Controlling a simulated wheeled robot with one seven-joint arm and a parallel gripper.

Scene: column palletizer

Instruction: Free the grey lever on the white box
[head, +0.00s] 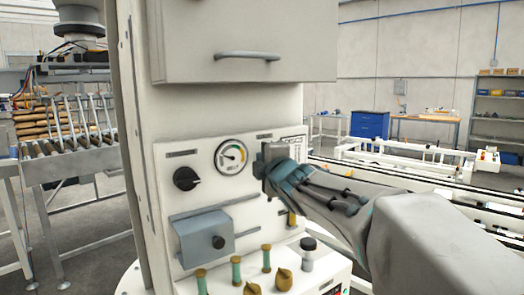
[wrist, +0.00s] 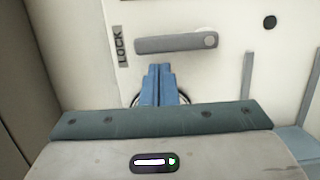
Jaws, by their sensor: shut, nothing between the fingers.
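The grey lever (wrist: 176,43) shows in the wrist view as a flat bar with a round pivot at its right end. It lies on the white face (wrist: 225,75) of the box, its free end beside a dark LOCK label (wrist: 121,46). My gripper (wrist: 160,70) is shut and empty, its blue fingertips just below the lever in that view. I cannot tell whether they touch it. In the head view my gripper (head: 266,165) is at the right part of the white front panel (head: 205,165), just right of the gauge, and the lever is hidden behind it.
A round gauge (head: 231,156), a black knob (head: 186,179) and a blue-grey box (head: 204,238) are on the panel. A grey cabinet (head: 245,40) with a handle juts out above. Green and brass fittings (head: 266,258) stand below. A black dot (wrist: 270,22) lies beyond the pivot.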

